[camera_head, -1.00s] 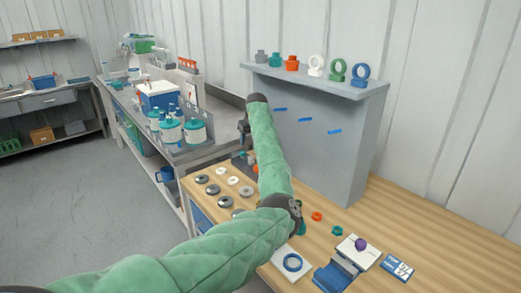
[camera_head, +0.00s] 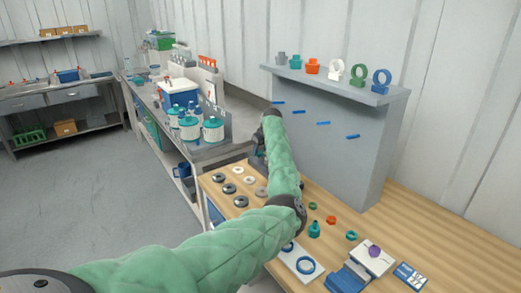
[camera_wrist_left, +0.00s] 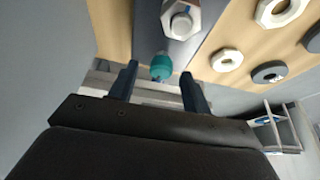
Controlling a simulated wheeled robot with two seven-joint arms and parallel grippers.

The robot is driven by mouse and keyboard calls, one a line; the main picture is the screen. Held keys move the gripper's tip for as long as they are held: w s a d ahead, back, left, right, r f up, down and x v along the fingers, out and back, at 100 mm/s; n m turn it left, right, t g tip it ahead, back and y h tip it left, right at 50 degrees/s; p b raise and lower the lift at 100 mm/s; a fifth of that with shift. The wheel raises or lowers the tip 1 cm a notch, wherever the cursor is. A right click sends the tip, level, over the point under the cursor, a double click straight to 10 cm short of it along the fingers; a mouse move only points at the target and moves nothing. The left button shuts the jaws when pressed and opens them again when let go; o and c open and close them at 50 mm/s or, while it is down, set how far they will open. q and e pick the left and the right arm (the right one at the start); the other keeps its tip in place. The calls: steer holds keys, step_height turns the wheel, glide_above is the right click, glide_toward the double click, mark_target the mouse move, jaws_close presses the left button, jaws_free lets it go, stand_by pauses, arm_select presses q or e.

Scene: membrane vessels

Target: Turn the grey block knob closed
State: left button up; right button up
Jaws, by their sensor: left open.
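In the left wrist view, a grey block (camera_wrist_left: 178,48) lies along the wooden top, with a pale many-sided knob (camera_wrist_left: 181,20) on it near the top edge. A teal round piece (camera_wrist_left: 161,67) shows at the block's near end, between the finger ends in the picture. I cannot tell which is the grey block knob. My left gripper (camera_wrist_left: 159,75) is open, its two dark fingers on either side of the teal piece; contact is not clear. In the head view my left arm hides most of the block. My right gripper is out of view.
Several washers (camera_head: 229,189) lie on the wooden table (camera_head: 440,235) beside my arm. A grey panel with a shelf (camera_head: 335,85) of rings and fittings stands behind. A blue and white fixture with a purple knob (camera_head: 375,251) sits at the front right. The table's far right is clear.

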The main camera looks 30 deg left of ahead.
arm_select(q)
steer(key=shift+a+f, duration=0.2)
steer(key=shift+f, duration=0.3)
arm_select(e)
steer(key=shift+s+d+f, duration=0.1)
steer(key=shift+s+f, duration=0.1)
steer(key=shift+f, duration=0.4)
arm_select(q)
steer(key=c, duration=1)
